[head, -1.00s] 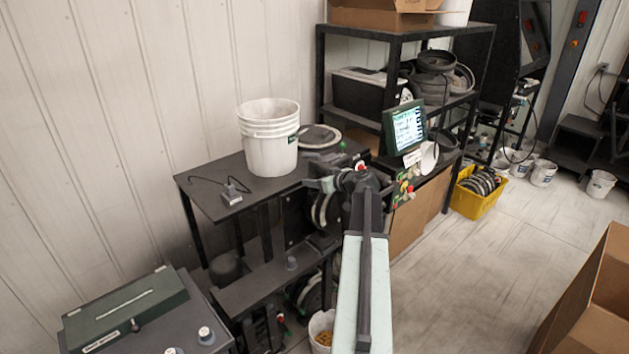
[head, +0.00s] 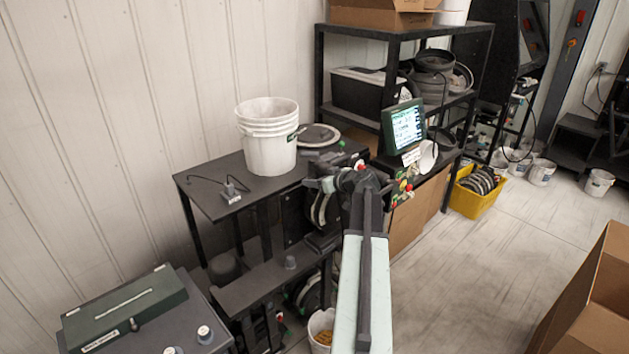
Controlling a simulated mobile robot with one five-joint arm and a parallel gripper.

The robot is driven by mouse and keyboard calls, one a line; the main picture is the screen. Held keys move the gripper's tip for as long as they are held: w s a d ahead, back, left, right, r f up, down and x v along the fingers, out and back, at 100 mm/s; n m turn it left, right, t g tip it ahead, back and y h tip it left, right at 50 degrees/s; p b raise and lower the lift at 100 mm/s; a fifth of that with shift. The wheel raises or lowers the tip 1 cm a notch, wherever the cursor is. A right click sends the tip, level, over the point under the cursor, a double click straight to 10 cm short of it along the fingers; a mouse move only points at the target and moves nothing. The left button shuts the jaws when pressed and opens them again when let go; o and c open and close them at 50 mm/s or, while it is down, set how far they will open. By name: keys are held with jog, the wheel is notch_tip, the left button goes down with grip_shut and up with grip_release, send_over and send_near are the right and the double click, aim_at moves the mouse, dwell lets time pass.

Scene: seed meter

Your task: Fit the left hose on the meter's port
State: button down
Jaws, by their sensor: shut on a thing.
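My gripper (head: 313,184) is at the end of my arm, near the right end of the black bench, and points left. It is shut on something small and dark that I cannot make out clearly. The dark machine that looks like the seed meter (head: 323,208) has a pale curved rim. It sits just below my gripper, partly hidden by my arm. I cannot pick out the left hose or the port for certain. I cannot tell whether my gripper touches the machine.
A stack of white buckets (head: 267,140) stands on the black bench (head: 205,180). A lit screen (head: 404,127) and a panel of coloured buttons (head: 402,186) are to the right. A green case (head: 125,308) is at lower left, a cardboard box (head: 590,310) at lower right.

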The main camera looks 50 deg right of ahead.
jog(key=shift+f+b, duration=0.6)
jog(key=shift+b, duration=0.05)
jog(key=shift+c, duration=2.4)
grip_release()
jog(key=p+v, duration=0.3)
jog(key=v, duration=0.4)
jog(key=shift+s+r, duration=0.2)
jog(key=shift+s, duration=0.2)
jog(key=shift+s, duration=0.1)
